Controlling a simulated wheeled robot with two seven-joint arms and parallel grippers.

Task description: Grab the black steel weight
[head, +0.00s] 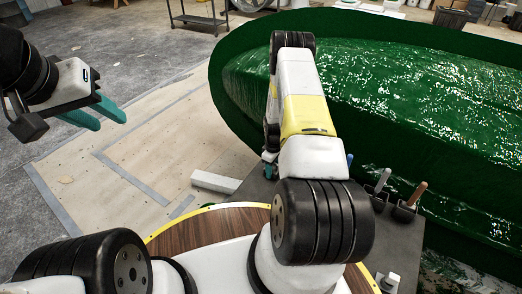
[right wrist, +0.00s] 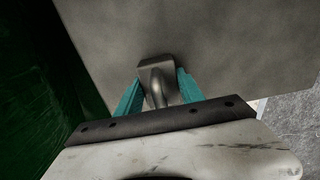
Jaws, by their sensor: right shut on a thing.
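The black steel weight (right wrist: 155,72) shows in the right wrist view as a dark grey block with a rounded handle. My right gripper (right wrist: 158,92) has its teal fingers on either side of the handle and is shut on it. The weight is over or on a grey surface; I cannot tell whether it touches it. In the head view, my right gripper (head: 269,171) is mostly hidden by my own arm, and the weight does not show. My left gripper (head: 111,122) is in the air at the left, its teal fingers apart and empty.
The large green hull mould (head: 232,120) fills the right and back. A grey table (head: 395,238) beside it holds brush-like tools (head: 411,199) in dark holders and a small white container (head: 390,283). A white block (head: 215,182) lies on the floor boards.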

